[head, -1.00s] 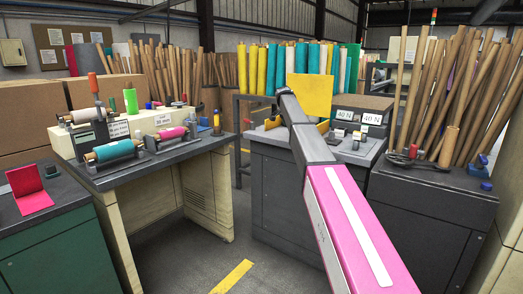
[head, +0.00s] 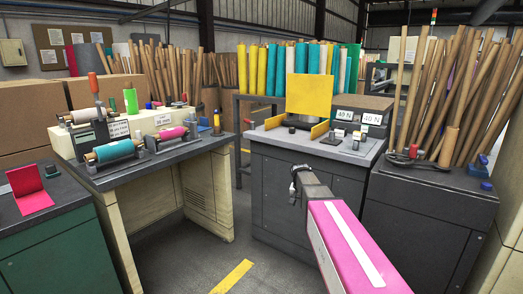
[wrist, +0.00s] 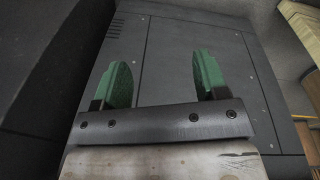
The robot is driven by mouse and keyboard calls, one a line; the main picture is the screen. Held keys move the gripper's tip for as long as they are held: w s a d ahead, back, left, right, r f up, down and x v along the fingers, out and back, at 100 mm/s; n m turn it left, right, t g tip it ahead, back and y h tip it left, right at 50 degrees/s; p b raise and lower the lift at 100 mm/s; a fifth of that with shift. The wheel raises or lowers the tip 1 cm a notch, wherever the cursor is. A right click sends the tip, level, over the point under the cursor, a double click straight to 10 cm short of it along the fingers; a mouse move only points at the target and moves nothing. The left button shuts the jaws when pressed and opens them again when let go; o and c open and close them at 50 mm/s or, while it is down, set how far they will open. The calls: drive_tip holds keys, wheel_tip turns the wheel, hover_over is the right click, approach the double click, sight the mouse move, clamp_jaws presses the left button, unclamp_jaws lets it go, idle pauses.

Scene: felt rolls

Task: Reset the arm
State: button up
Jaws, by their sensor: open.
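My arm, with a pink link, reaches in from the lower right of the head view. Its dark end is folded down in front of the middle grey cabinet (head: 267,200), below the worktop. My gripper (wrist: 160,78) shows in the wrist view with its two green fingers wide apart and nothing between them. Beyond the fingers is the plain dark grey cabinet front (wrist: 165,50). In the head view the fingers are too small or hidden to make out.
The middle worktop (head: 262,133) holds a yellow upright panel (head: 311,95), small weights and 40 N boxes (head: 362,116). At left, a bench (head: 135,170) holds green, pink and blue rolls. Brown tubes (head: 480,90) stand at right. Floor between the benches is open.

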drive_tip(key=s+f+n, duration=0.1)
drive_tip(key=s+f, duration=0.2)
drive_tip(key=s, duration=0.5)
drive_tip(key=s+f+n+y, duration=0.1)
drive_tip(key=s+f, duration=0.2)
drive_tip(key=s, duration=0.5)
drive_tip(key=s+f+n+g, duration=0.1)
drive_tip(key=s+f, duration=0.2)
drive_tip(key=s, duration=0.5)
drive_tip(key=shift+d+f+n, duration=0.15)
drive_tip(key=shift+f+n, duration=0.15)
drive_tip(key=shift+f, duration=0.1)
